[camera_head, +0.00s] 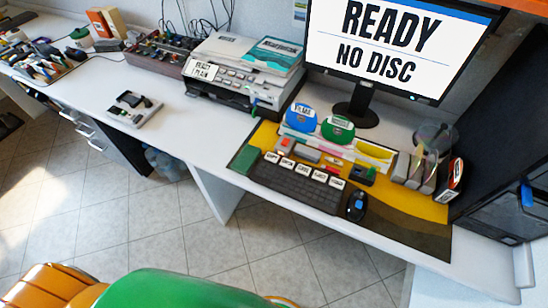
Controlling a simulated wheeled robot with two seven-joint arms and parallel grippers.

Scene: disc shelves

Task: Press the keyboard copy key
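A black keyboard (300,188) lies on the yellow desk mat (408,202) below the monitor. Along its upper edge is a row of several white labelled keys. The leftmost white key (272,157) seems to read COPY, but its print is very small. The other labels are too small to read surely. The monitor (385,45) shows READY and NO DISC. Neither of my grippers is in view, and nothing covers the keyboard.
A black mouse (356,206) lies right of the keyboard. Behind it stand a blue disc (300,117), a green disc (338,128) and small desk items. A printer-like device (240,72) stands left of the monitor. A black cabinet (505,150) closes the right side. Tiled floor lies in front.

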